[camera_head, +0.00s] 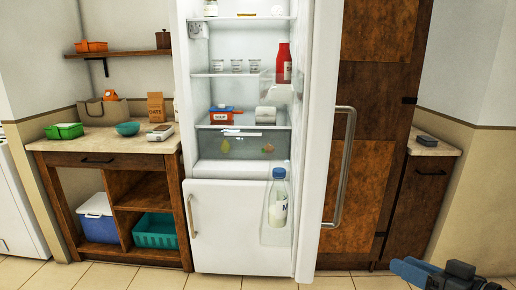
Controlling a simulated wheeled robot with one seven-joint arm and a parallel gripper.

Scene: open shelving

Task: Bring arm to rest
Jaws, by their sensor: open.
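My gripper (476,277) shows at the bottom right corner, low over the floor, cut off by the picture's edge. Its dark fingers stand apart with nothing seen between them, and a blue part of my arm is to its left. It is away from the fridge (232,225) and touches no thing that I can see. The fridge is open, and its door (328,130) is swung out to the right.
Inside the fridge are a red bottle (284,65), several jars and an orange box (221,115). A milk bottle (278,200) stands in the door's lower rack. A counter (100,142) is at the left, a small cabinet (424,195) at the right. The visible floor is clear.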

